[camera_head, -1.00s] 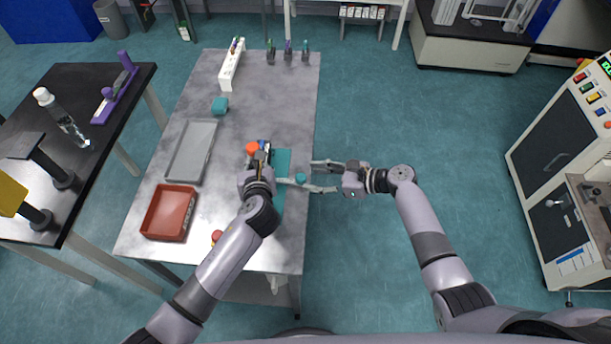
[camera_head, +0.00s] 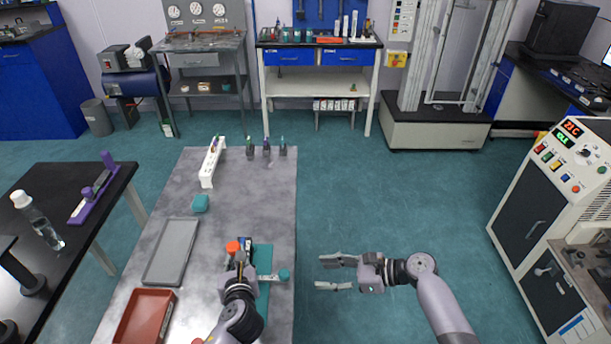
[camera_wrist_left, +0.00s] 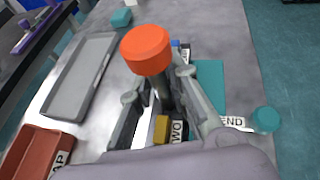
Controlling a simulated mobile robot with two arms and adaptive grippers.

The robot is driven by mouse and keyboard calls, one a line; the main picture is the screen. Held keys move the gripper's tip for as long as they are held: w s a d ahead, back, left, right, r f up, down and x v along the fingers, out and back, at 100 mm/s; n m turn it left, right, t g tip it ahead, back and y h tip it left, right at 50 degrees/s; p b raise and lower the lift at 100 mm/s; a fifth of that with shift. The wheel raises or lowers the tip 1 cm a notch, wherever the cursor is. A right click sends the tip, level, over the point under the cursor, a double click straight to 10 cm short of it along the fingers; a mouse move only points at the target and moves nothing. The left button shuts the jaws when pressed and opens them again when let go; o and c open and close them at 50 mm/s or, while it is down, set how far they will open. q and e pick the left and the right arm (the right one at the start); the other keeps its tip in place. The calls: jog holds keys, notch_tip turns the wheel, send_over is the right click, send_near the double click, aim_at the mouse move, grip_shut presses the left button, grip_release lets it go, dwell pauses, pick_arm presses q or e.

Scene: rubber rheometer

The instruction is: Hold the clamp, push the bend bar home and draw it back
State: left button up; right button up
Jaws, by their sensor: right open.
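The clamp has an orange knob (camera_head: 232,247) on a dark stem, and the knob (camera_wrist_left: 147,48) also shows large in the left wrist view. My left gripper (camera_wrist_left: 158,84) has its fingers on either side of the stem; whether they press on anything is hidden. The bend bar, a pale bar (camera_head: 270,277) with a teal round end (camera_head: 284,274), sticks out to the right near the table edge; its label (camera_wrist_left: 231,122) partly shows as "END". My right gripper (camera_head: 318,273) is open and empty, its fingertips right of the teal end and apart from it.
The clamp stands by a teal plate (camera_head: 263,257) on the metal table (camera_head: 240,205). A grey tray (camera_head: 171,250), a red tray (camera_head: 145,318), a teal block (camera_head: 200,203) and a white rack (camera_head: 212,160) lie left and behind. Free floor lies right of the table.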

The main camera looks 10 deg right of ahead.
pick_arm(q)
jog(key=o, duration=0.4)
jog(key=shift+c, duration=0.2)
jog(key=shift+s, duration=0.15)
